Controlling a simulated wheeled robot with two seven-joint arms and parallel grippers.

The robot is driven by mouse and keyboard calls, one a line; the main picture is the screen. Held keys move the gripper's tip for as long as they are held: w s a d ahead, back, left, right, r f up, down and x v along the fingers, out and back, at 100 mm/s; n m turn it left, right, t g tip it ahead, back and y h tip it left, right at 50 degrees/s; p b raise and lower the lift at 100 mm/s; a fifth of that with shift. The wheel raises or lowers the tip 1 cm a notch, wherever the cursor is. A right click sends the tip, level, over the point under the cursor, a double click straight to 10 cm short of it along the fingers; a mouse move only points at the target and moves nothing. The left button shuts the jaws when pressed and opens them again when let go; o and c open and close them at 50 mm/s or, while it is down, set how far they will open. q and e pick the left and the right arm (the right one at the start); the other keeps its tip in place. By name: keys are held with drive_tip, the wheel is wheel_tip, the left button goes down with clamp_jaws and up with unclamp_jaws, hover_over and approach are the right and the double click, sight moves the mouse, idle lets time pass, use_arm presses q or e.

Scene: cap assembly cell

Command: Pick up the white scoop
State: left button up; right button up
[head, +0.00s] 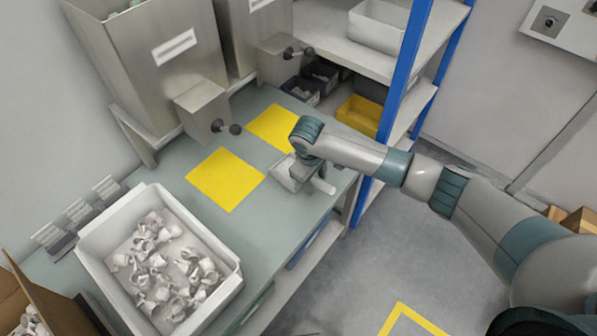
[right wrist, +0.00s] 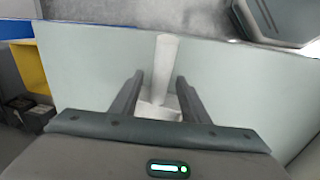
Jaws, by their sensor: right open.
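The white scoop (head: 286,172) lies on the grey-green workbench near its right edge in the head view, with its handle (head: 323,186) pointing toward that edge. My right gripper (head: 306,166) is above the scoop and hides part of it; its fingers are hard to make out there. In the right wrist view the right gripper (right wrist: 160,82) is open, with one finger on each side of the scoop's white handle (right wrist: 165,68). A gap shows on both sides of the handle. The scoop's body is mostly hidden behind the gripper. My left gripper is not in view.
A blue-posted shelf (head: 404,75) stands close to the right arm.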

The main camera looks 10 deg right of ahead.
drive_tip(key=shift+w+d+f, duration=0.1)
drive_tip(key=shift+f, duration=0.6)
clamp_jaws()
drive_tip(key=shift+r, duration=0.1)
drive_tip(key=shift+r+b, duration=0.4)
drive_tip(key=shift+r, duration=0.35)
wheel_tip(320, 180, up, 2)
drive_tip(key=shift+r+b, duration=0.25)
drive_tip(key=shift+b, duration=0.2)
drive_tip(key=s+d+r+b, duration=0.2)
drive_tip(key=s+d+r, duration=0.4)
drive_tip(key=s, duration=0.4)
drive_tip(key=shift+r, duration=0.45)
